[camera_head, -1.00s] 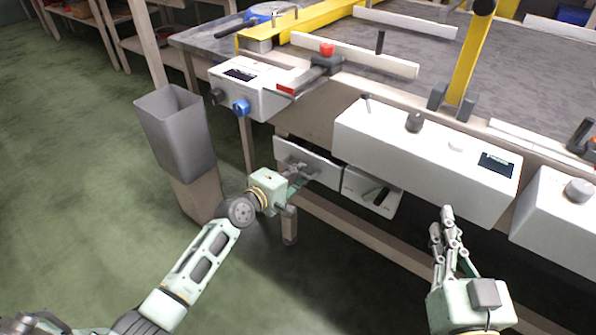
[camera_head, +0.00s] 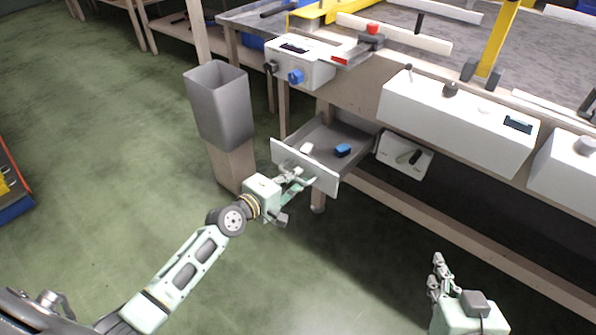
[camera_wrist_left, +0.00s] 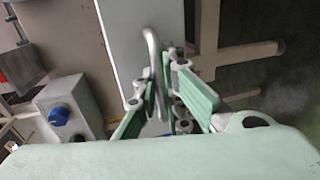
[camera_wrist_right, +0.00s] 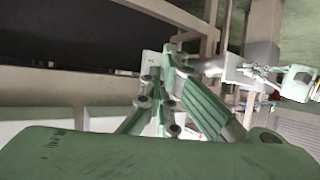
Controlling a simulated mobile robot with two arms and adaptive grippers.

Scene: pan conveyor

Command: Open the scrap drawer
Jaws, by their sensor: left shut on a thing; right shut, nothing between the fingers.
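The scrap drawer (camera_head: 323,178) is pulled out from under the bench, with a white front panel and a grey tray behind it. A white piece (camera_head: 306,148) and a blue piece (camera_head: 343,150) lie inside it. My left gripper (camera_head: 293,177) is at the drawer's front, shut on its handle. In the left wrist view the curved grey handle (camera_wrist_left: 152,62) passes between the fingers. My right gripper (camera_head: 438,262) is shut and empty, low at the right, apart from the bench.
A grey bin (camera_head: 220,108) stands left of the drawer. A white switch box (camera_head: 404,155) hangs right of it, below the bench's control boxes (camera_head: 450,112). A wooden rail (camera_head: 420,212) runs low under the bench.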

